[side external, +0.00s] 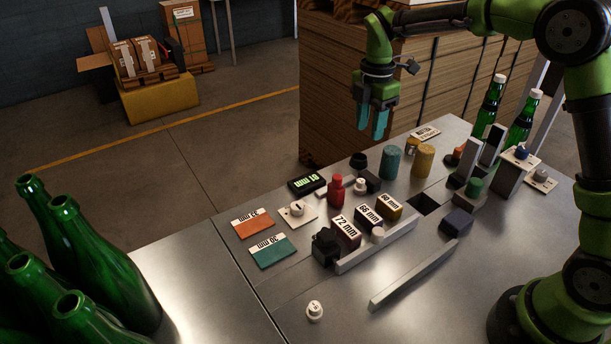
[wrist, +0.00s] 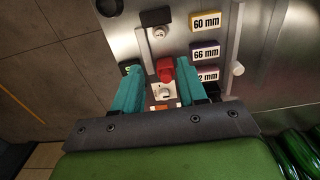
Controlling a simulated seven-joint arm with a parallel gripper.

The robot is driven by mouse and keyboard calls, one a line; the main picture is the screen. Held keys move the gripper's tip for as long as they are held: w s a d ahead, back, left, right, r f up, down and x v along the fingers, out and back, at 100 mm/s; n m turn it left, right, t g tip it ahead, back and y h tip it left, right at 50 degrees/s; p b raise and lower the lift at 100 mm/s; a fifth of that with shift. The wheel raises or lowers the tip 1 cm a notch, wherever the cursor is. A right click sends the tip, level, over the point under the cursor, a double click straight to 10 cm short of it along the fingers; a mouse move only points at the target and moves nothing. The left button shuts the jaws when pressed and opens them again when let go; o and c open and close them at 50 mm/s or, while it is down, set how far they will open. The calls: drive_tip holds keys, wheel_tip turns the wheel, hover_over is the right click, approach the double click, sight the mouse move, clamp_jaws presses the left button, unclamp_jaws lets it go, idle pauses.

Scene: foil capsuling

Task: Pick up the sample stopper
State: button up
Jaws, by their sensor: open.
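My gripper (side external: 372,130) hangs above the far edge of the table, teal fingers pointing down, open and empty. Several small white stopper-like pieces are in view, and I cannot tell which is the sample stopper. One white piece (side external: 360,185) stands beside a dark block behind the red bottle (side external: 335,190). Another (side external: 297,208) sits on a pale plate, and a third (side external: 315,310) stands alone near the front. In the wrist view, the red bottle (wrist: 166,70) and the plate's white piece (wrist: 164,92) appear between the fingers (wrist: 160,65); the white piece beyond the bottle (wrist: 163,36) also shows.
Blocks marked 60, 66 and 72 mm (side external: 346,232) stand along a grey rail (side external: 376,246). Orange (side external: 253,223) and teal (side external: 273,250) cards lie at left. Green bottles (side external: 100,260) stand at front left.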

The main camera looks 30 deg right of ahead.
sight(361, 180)
wheel_tip(361, 180, down, 17)
drive_tip(key=shift+r, duration=0.2)
drive_tip(key=shift+w, duration=0.1)
drive_tip(key=c, duration=0.7)
clamp_jaws()
drive_tip(key=shift+r, duration=0.15)
